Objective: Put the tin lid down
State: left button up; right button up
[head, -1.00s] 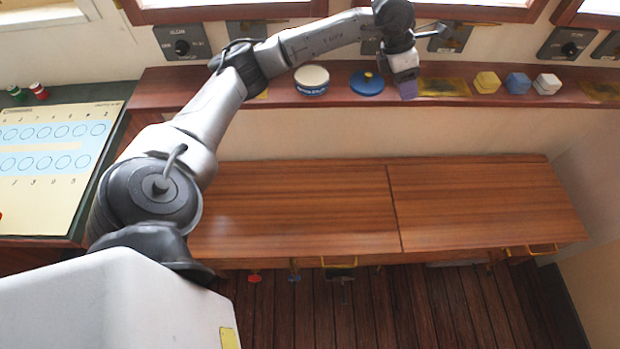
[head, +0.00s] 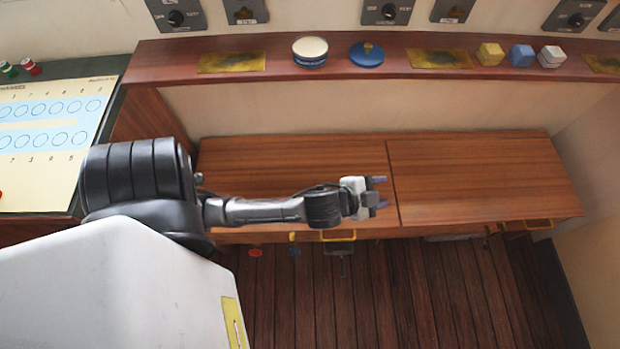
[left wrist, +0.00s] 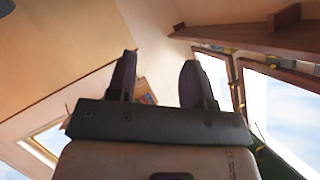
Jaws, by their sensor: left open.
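My left gripper (head: 381,193) is open and empty over the wooden bench top, well below and away from the lid in the picture. Its two spread fingers (left wrist: 158,80) show in the left wrist view with nothing between them. My right gripper is in neither view.
Yellow, blue and white blocks (head: 521,55) stand further right on the shelf, beyond a worn yellow patch (head: 440,59). The bench top (head: 480,175) is bare. Hooks and yellow handles (head: 338,236) line its front edge. A chart table (head: 45,140) is at left.

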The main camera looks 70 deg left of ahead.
pick_arm(q)
jog(key=s+d+f+n+g+h, duration=0.1)
jog(key=s+f+g, duration=0.3)
jog(key=s, duration=0.5)
jog(key=s+d+f+n+g, duration=0.2)
jog(key=s+f+g, duration=0.2)
jog(key=s, duration=0.6)
jog(key=shift+d+f+n+g+h, duration=0.25)
jog(key=shift+d+n+g+h, duration=0.15)
jog(key=shift+g, duration=0.5)
jog(key=shift+r, duration=0.1)
notch_tip(320, 180, up, 14)
jog(key=p, duration=1.4)
